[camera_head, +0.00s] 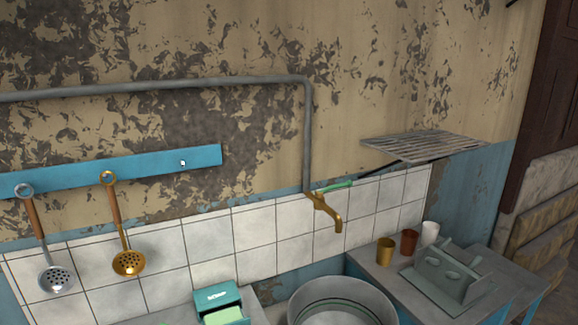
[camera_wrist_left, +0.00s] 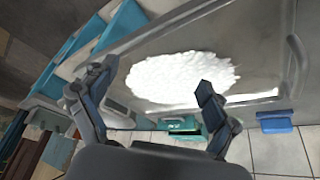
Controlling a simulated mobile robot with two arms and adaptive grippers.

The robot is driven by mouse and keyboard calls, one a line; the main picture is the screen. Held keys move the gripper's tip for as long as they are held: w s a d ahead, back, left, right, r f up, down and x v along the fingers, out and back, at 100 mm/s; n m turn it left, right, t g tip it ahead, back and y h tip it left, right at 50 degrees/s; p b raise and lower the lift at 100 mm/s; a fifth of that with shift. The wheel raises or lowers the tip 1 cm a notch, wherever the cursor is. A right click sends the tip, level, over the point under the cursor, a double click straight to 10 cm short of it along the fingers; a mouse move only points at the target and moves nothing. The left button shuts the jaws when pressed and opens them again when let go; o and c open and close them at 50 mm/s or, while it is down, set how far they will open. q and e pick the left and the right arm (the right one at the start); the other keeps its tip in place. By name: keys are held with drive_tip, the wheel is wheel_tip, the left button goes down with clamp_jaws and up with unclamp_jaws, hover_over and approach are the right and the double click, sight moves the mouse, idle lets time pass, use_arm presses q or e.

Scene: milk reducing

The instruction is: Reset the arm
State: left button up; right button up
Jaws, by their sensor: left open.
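My left gripper (camera_wrist_left: 155,90) shows in the left wrist view with its two dark fingers spread wide apart. Nothing is between the fingers that I can see them touching. Beyond them lies a white, grainy or foamy mass (camera_wrist_left: 180,78) on a grey surface with a raised rim (camera_wrist_left: 265,30). I cannot tell for sure what the mass is. Neither gripper shows in the head view, and my right gripper is in no frame.
A round metal basin (camera_head: 342,300) stands below a brass tap (camera_head: 328,212) on the tiled wall. A teal soap box (camera_head: 220,303) is left of it. Cups (camera_head: 409,241) and a grey rack (camera_head: 446,276) stand right. Two skimmers (camera_head: 127,262) hang left. A slatted shelf (camera_head: 425,146) juts out above.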

use_arm(q)
drive_tip(key=s+a+n+y, duration=0.2)
drive_tip(key=s+a+n, duration=0.1)
drive_tip(key=s, duration=0.8)
wheel_tip(320, 180, down, 25)
drive_tip(key=g, duration=0.2)
drive_tip(key=s+a+f+g, duration=0.1)
drive_tip(key=s+a+f, duration=0.1)
drive_tip(key=s+f, duration=1.5)
drive_tip(key=shift+s+a+f+m, duration=0.25)
drive_tip(key=shift+s+f+m, duration=0.15)
drive_tip(key=shift+s, duration=0.25)
